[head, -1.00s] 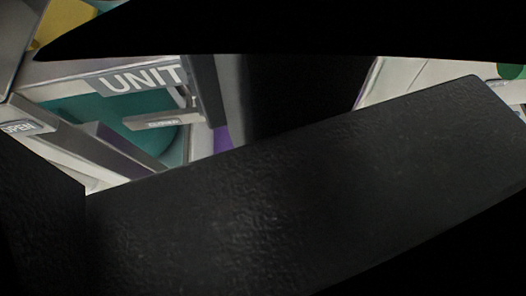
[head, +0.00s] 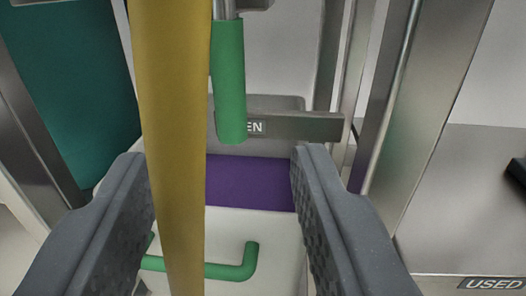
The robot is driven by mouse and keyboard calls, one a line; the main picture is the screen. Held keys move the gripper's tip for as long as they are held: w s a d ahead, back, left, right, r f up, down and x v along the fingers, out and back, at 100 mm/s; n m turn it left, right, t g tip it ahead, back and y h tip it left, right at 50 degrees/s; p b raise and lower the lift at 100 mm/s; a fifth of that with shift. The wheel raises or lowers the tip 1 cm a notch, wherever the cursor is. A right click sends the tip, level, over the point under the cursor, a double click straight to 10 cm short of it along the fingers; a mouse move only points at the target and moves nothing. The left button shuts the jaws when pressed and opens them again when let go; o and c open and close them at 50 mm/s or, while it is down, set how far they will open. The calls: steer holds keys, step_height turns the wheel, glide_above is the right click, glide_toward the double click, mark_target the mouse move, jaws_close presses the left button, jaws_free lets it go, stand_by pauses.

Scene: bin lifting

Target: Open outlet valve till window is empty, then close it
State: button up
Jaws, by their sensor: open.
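My gripper (head: 220,163) is open, with its two dark grey fingers wide apart and nothing shut between them. A green lever handle (head: 230,85), which may be the outlet valve's, hangs upright from a metal fitting above and beyond the fingertips. A plate (head: 300,127) behind it shows the letters "EN"; the rest of the word is covered. A purple area (head: 260,183) shows below the plate, between the fingers. I cannot tell whether it is the window's contents.
A yellow upright pole (head: 175,120) crosses the view in front of the lever, nearer the left finger. A green bar handle (head: 235,271) sits on a white front below. Metal posts (head: 440,100) stand at right, above a "USED" label (head: 494,284). A teal panel (head: 75,85) is at left.

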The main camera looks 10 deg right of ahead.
mark_target(227, 84)
steer(key=w+b, duration=0.1)
steer(key=w, duration=0.3)
steer(key=w+d+b, duration=0.1)
steer(key=w, duration=0.4)
steer(key=w+b, duration=0.1)
steer(key=w, duration=0.3)
steer(key=shift+w+d+f, duration=0.2)
steer(key=shift+d, duration=0.05)
jaws_close()
